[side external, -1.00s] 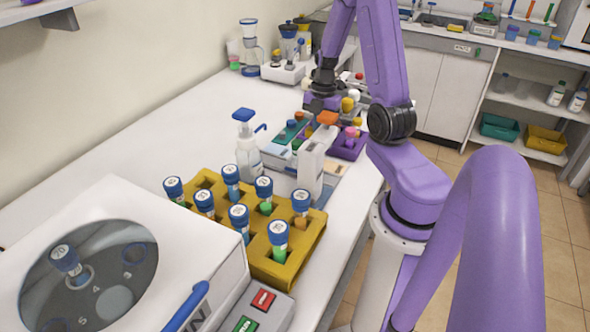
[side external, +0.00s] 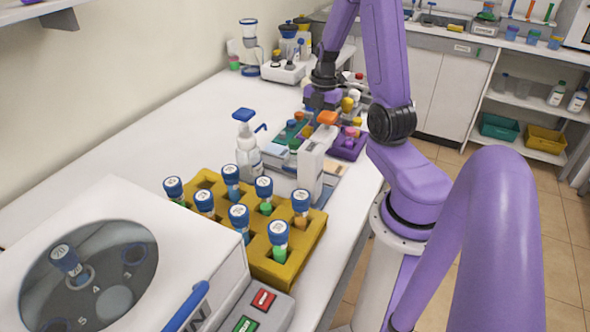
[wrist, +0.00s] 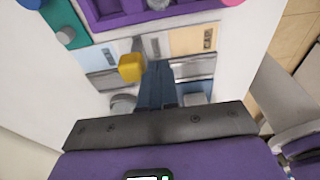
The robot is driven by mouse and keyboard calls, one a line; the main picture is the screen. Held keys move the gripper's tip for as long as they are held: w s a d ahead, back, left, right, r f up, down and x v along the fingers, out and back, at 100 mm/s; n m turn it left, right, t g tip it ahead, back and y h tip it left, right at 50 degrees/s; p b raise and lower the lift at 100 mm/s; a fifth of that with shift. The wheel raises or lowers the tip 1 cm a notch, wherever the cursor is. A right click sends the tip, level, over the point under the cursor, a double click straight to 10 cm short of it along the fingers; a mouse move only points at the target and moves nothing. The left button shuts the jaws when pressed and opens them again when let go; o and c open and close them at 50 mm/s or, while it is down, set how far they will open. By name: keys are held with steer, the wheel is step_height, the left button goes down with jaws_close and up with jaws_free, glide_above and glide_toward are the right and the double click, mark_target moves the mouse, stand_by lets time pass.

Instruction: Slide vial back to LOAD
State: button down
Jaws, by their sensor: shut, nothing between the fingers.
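A yellow-capped piece, which looks like the vial (wrist: 131,68), stands on a grey metal track in the wrist view. The track (wrist: 197,67) runs across a panel with a light blue label on the left, a grey one in the middle and a cream one on the right. In the side view my gripper (side external: 322,100) is at the far part of the bench, and the track is mostly hidden.
A purple tray (wrist: 95,22) lies beyond the track. In the side view, a yellow rack (side external: 290,262) of blue-capped vials, a pump bottle (side external: 247,150) and a white orange-topped dispenser (side external: 313,165) stand nearer.

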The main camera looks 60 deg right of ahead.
steer(key=shift+r, duration=2.8)
steer(key=a+r+m+h, duration=0.1)
steer(key=a+r, duration=0.1)
steer(key=a, duration=0.8)
steer(key=a+r+m, duration=0.1)
steer(key=a+r, duration=0.1)
steer(key=a, duration=0.7)
steer(key=s+a+m, duration=0.3)
steer(key=s+a, duration=0.7)
steer(key=s, duration=0.4)
steer(key=shift+a+r, duration=0.25)
steer(key=shift+s, duration=0.1)
